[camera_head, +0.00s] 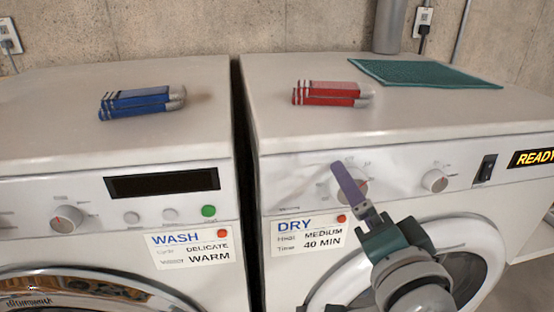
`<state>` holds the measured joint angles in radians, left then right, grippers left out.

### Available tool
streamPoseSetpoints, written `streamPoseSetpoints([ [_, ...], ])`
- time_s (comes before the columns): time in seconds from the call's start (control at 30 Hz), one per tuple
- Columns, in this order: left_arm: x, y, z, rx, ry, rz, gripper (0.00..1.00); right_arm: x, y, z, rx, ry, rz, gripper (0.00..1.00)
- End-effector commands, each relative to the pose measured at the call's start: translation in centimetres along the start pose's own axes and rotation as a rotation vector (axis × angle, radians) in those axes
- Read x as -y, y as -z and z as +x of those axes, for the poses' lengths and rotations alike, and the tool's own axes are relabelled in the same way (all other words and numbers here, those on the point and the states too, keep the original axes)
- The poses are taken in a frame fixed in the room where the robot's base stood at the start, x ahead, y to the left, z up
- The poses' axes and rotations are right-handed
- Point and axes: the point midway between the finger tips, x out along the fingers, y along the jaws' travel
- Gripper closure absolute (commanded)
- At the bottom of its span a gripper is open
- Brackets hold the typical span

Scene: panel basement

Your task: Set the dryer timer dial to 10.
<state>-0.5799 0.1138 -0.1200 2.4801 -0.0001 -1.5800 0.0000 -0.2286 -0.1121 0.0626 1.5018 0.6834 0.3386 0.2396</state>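The dryer (290,157) is the white machine on the right, and its front panel has two white dials. The left dial (361,187) is partly hidden behind my gripper. The right dial (434,181) is in clear view, with small marks around it too small to read. My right gripper (345,178) comes up from the lower right, with a purple finger across the left dial. It is at or just in front of the dial; I cannot tell whether it touches. Only one finger shows clearly, so its opening is unclear. My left gripper is not in view.
A dark switch (485,168) and a lit "READY" display (532,158) are right of the dials. A "DRY" card (307,236) reads medium, 40 min. The washer (110,148) stands left. Blue (140,103) and red (328,94) items and a green cloth (420,73) lie on top.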

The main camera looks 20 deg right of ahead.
Motion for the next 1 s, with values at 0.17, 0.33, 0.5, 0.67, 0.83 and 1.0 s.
streamPoseSetpoints([
  [0.17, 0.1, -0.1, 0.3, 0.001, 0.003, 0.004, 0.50, -0.2, -0.1, -1.9, 0.002, -0.002, 0.000, 0.01],
  [0.33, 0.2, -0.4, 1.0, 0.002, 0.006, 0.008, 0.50, -0.3, -0.1, -5.1, 0.002, -0.003, 0.000, 0.01],
  [0.5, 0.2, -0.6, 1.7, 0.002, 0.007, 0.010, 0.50, -0.3, -0.2, -8.0, 0.002, -0.003, 0.000, 0.01],
  [0.67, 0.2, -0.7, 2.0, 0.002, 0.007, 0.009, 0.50, -0.1, -0.1, -9.5, 0.001, -0.001, 0.000, 0.01],
  [0.83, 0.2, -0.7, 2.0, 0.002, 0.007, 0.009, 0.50, 0.0, 0.0, -9.9, 0.000, 0.000, 0.000, 0.01],
  [1.0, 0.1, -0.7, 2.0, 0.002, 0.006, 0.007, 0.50, 0.0, 0.0, -9.9, 0.000, 0.000, 0.000, 0.01],
])
